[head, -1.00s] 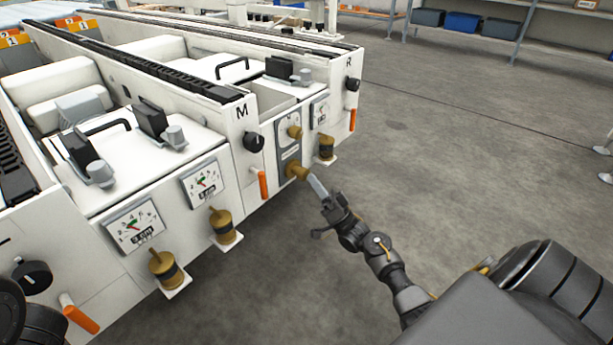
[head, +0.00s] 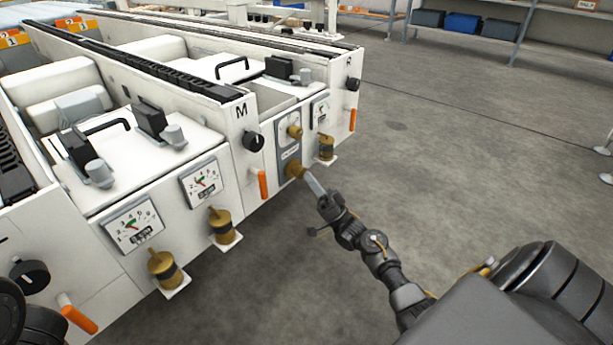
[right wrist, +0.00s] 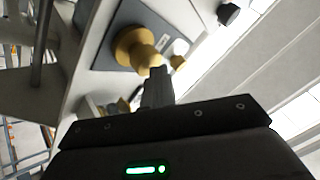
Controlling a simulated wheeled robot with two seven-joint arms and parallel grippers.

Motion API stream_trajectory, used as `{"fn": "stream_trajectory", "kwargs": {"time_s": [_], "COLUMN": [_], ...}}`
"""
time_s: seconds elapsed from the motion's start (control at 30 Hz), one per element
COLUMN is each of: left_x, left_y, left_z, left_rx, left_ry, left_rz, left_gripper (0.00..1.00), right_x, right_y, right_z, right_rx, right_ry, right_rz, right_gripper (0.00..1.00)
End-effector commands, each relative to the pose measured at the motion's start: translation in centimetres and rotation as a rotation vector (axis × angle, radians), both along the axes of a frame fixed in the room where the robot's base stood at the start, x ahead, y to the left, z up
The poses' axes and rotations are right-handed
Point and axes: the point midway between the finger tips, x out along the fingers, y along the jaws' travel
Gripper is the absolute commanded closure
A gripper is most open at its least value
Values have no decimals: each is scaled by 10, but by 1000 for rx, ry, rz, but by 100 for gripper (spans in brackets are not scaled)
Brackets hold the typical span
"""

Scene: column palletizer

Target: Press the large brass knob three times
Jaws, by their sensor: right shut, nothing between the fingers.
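The large brass knob (head: 294,169) sticks out of a grey plate on the white machine's front, below a smaller brass knob on a dial (head: 294,131). In the right wrist view, the large knob (right wrist: 133,48) is round and stepped, on a dark plate. My right gripper (head: 309,178) is shut and empty, its fingers pointing at the knob's outer end. Its fingertips also show in the right wrist view (right wrist: 158,74), overlapping the knob's edge. They are at or very close to the knob; I cannot tell firm contact. My left gripper is not in view.
Orange handles (head: 263,184) and black knobs (head: 253,141) stick out beside the plate. Brass plungers on small white ledges (head: 327,147) stand along the machine's front. The grey floor (head: 450,190) to the right is clear.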

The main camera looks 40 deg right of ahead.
Motion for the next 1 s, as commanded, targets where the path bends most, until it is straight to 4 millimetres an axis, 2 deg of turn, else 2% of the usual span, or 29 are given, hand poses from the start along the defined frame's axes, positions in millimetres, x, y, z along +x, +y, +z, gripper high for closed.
{"fn": "stream_trajectory", "kwargs": {"time_s": [0.5, 1.0], "left_x": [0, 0], "left_y": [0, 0], "left_z": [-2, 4], "left_rx": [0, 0], "left_ry": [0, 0], "left_rz": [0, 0], "left_gripper": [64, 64], "right_x": [6, -1], "right_y": [2, 0], "right_z": [0, 1], "right_rx": [0, 0], "right_ry": [1, 2], "right_rz": [1, 1], "right_gripper": [100, 100]}}
